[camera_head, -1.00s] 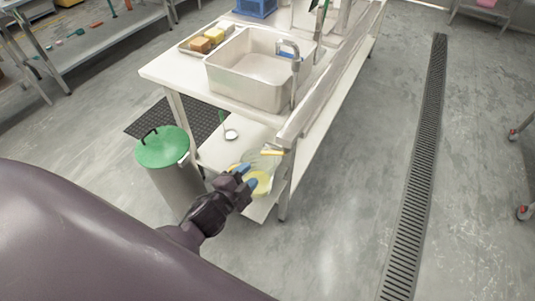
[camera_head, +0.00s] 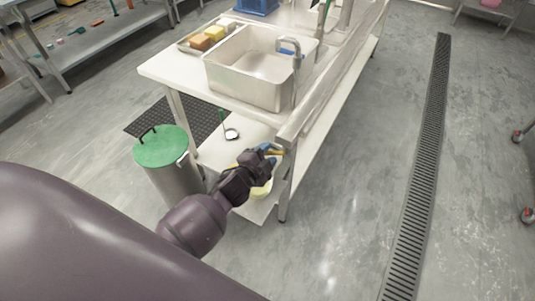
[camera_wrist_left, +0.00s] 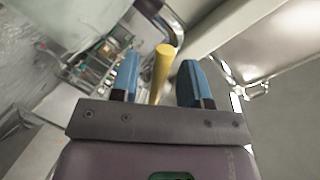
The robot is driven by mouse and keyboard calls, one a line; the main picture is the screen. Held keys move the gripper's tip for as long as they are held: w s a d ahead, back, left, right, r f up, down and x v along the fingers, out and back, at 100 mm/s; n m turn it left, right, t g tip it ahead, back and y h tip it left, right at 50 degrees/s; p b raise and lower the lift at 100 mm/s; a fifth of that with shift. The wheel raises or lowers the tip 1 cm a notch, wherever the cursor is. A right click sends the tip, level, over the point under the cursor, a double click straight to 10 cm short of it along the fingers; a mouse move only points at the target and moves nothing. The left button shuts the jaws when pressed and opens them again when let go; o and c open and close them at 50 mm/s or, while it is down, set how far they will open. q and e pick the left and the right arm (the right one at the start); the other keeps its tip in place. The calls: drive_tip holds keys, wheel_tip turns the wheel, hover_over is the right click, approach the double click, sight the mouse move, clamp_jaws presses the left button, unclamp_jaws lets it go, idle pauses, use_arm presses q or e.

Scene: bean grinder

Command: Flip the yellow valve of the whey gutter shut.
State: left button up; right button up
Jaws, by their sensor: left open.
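The yellow valve handle (camera_wrist_left: 161,72) stands between the two blue fingers of my left gripper (camera_wrist_left: 157,66) in the left wrist view, with a gap to either finger. In the head view, a small part of the yellow handle (camera_head: 279,153) shows at the near end of the whey gutter (camera_head: 312,103), the pale channel along the table's right side. My left gripper (camera_head: 268,151) is open there and hides most of the valve. I cannot tell whether the handle touches a finger.
A container with yellow contents (camera_head: 262,190) stands on the lower shelf under the gutter's end, partly hidden by my arm. A green-lidded bin (camera_head: 161,147) stands left of the table (camera_head: 168,70). A steel sink (camera_head: 250,78) is on top.

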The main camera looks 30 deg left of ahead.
use_arm(q)
clamp_jaws()
use_arm(e)
drive_tip(key=shift+a+f, duration=0.15)
idle(0.4)
